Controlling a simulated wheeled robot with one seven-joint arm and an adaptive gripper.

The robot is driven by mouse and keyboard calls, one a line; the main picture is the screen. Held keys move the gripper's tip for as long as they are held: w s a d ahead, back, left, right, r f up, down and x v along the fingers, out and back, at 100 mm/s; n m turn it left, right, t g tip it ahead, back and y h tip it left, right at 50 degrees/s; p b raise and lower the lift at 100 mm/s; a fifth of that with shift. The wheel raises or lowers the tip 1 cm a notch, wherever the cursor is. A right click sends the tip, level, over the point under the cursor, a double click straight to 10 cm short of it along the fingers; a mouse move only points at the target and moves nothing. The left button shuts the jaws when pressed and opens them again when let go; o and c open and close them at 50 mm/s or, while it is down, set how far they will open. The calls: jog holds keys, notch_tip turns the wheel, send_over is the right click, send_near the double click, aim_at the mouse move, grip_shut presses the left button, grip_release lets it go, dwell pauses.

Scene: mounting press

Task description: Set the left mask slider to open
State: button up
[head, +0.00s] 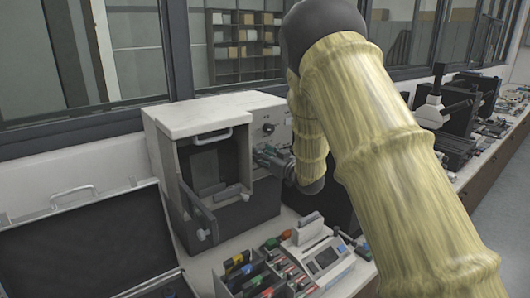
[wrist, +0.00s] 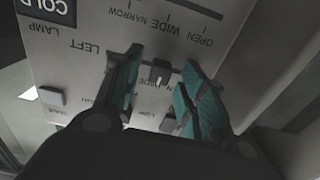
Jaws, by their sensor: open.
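The white control panel of the mounting press (head: 272,122) fills much of the wrist view, its lettering upside down. The left mask slider knob (wrist: 159,72), small and grey, sits on the row marked LEFT, with NARROW, WIDE and OPEN printed along it. It appears near the WIDE mark, with OPEN to its right in the wrist view. My gripper (wrist: 162,58) is open, one finger on each side of this knob, with gaps visible on both sides. A second knob (wrist: 168,125) shows between the fingers, lower in the picture. In the head view my gripper (head: 268,158) is at the panel, partly hidden by my arm.
A lamp knob (wrist: 52,96) is left of my fingers. The press's open front door (head: 197,215) is left of the panel. A grey device (head: 325,262) and a tray of coloured parts (head: 250,275) stand below on the bench. An open black case (head: 85,245) is at left.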

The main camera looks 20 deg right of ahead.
jog(key=shift+w, duration=0.1)
grip_shut()
jog(key=shift+s+a+b, duration=0.3)
jog(key=shift+a+b, duration=0.05)
jog(key=shift+a, duration=0.55)
jog(key=shift+s+a+b, duration=0.3)
jog(key=shift+a, duration=0.55)
grip_release()
jog(key=shift+f, duration=0.1)
jog(key=v, duration=0.8)
